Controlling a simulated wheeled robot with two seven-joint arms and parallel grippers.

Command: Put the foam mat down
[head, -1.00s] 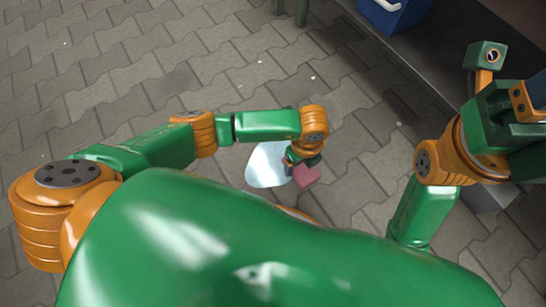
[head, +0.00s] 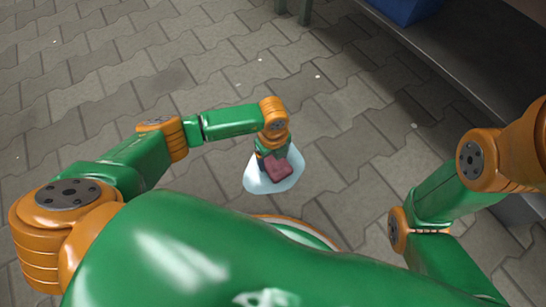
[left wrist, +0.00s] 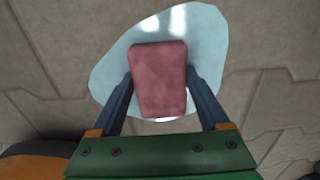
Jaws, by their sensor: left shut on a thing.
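The foam mat (head: 279,169) is a small dull-red pad with rounded corners. My left gripper (head: 268,160) is shut on it, with one finger along each side, as the left wrist view shows the mat (left wrist: 159,80) between the two blue-grey fingers. Mat and gripper appear over a pale, shiny puddle-like patch (head: 287,180) on the paving. I cannot tell how far above the patch the mat is. My right arm is at the right of the head view, but its gripper is out of the frame.
Grey interlocking paving (head: 130,65) lies around the patch, mostly clear. A dark raised ledge (head: 450,75) runs along the upper right, with a blue container (head: 408,8) on it. Green posts (head: 293,8) stand at the top edge.

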